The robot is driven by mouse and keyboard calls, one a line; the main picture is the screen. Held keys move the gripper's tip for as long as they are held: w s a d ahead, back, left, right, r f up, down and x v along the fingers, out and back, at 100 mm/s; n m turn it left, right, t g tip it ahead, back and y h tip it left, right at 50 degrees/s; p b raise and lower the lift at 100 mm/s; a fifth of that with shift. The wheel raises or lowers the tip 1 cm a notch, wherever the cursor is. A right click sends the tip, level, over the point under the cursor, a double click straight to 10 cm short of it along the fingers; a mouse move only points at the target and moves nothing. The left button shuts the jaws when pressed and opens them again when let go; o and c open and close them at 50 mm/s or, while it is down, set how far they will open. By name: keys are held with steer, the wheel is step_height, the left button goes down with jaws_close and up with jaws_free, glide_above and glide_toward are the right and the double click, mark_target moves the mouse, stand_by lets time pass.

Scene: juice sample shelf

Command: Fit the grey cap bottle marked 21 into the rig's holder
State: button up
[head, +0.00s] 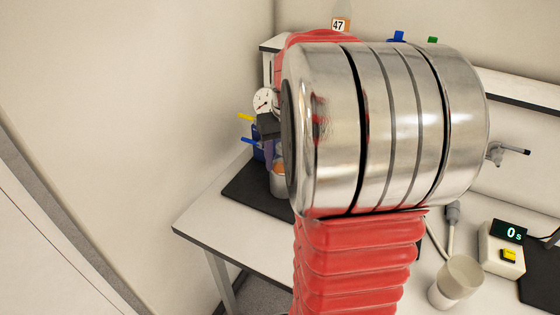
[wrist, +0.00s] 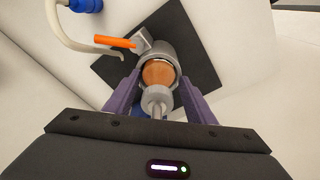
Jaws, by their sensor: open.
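A bottle with a grey cap (wrist: 157,100) and orange-brown contents (wrist: 160,73) stands inside the round metal holder (wrist: 146,52) in the wrist view. Its number cannot be read. My gripper's two purple fingers (wrist: 160,86) are open, one on each side of the cap, with gaps visible. In the head view my arm hides most of the rig and the gripper. One purple finger (head: 269,152) shows beside the orange contents (head: 279,169) and the pale holder (head: 278,186).
The rig's dial (head: 264,100) and yellow handle (head: 245,117) show left of my arm. The holder stands on a black mat (wrist: 195,40), with an orange handle (wrist: 114,41) beside it. A cup (head: 455,280) and timer (head: 508,233) stand to the right.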

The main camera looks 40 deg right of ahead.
steer(key=shift+s+d+f, duration=0.2)
steer(key=shift+s+f, duration=0.05)
steer(key=shift+f, duration=0.05)
step_height(320, 180, up, 14)
steer(key=s+a, duration=0.1)
stand_by(0.7)
steer(key=shift+r, duration=0.1)
stand_by(0.4)
